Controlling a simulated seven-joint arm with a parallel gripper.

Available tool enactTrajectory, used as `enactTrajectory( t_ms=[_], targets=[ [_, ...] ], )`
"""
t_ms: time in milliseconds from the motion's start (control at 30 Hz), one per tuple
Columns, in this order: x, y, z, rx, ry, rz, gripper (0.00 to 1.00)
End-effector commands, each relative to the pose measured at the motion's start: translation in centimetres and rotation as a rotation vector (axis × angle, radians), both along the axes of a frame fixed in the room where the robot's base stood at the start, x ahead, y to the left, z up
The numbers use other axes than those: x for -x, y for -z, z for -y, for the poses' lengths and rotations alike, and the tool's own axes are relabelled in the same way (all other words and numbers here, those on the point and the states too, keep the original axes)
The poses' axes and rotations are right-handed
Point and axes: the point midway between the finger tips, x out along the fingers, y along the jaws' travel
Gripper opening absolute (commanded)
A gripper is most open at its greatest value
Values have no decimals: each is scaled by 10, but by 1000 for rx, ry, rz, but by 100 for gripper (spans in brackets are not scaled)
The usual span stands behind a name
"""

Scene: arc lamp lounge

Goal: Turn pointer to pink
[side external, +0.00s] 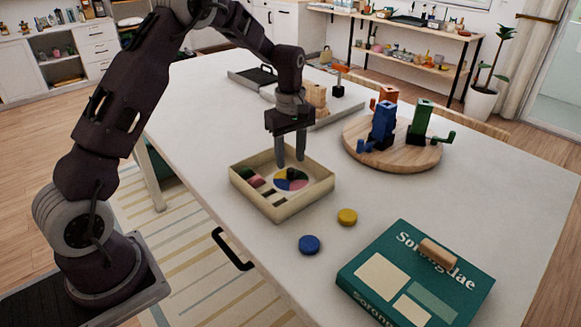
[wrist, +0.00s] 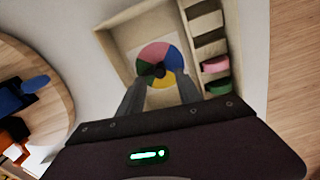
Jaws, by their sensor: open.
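A round colour dial (side external: 282,184) lies in a shallow cream box (side external: 250,196). The wrist view shows the dial (wrist: 172,57) with pink, green, blue and yellow sectors. A small dark pointer (side external: 292,174) stands at its middle and also shows in the wrist view (wrist: 153,70). Which colour it points to is too small to tell. My gripper (side external: 290,164) is above the dial, pointing down, with its fingers apart and nothing seen held. In the wrist view my gripper (wrist: 161,78) has its fingertips on either side of the pointer; contact is not clear.
The box has side compartments with a pink piece (wrist: 215,64) and a green piece (wrist: 218,86). Yellow (side external: 347,216) and blue (side external: 309,245) discs lie in front. A round wooden board (side external: 432,160) with coloured figures is to the right. A teal book box (side external: 380,245) lies at front right.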

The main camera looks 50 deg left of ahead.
Motion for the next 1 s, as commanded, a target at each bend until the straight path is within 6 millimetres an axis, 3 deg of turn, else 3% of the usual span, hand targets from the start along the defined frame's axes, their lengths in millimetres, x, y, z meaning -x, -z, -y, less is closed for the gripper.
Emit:
enactTrajectory(
  t_ms=[200,500,700,1000],
  targets=[
    [0,34,0,1,2,-2,42],
    [0,39,0,0,4,1,42],
    [0,38,1,0,4,1,2],
    [0,38,1,0,15,1,0]
  ],
)
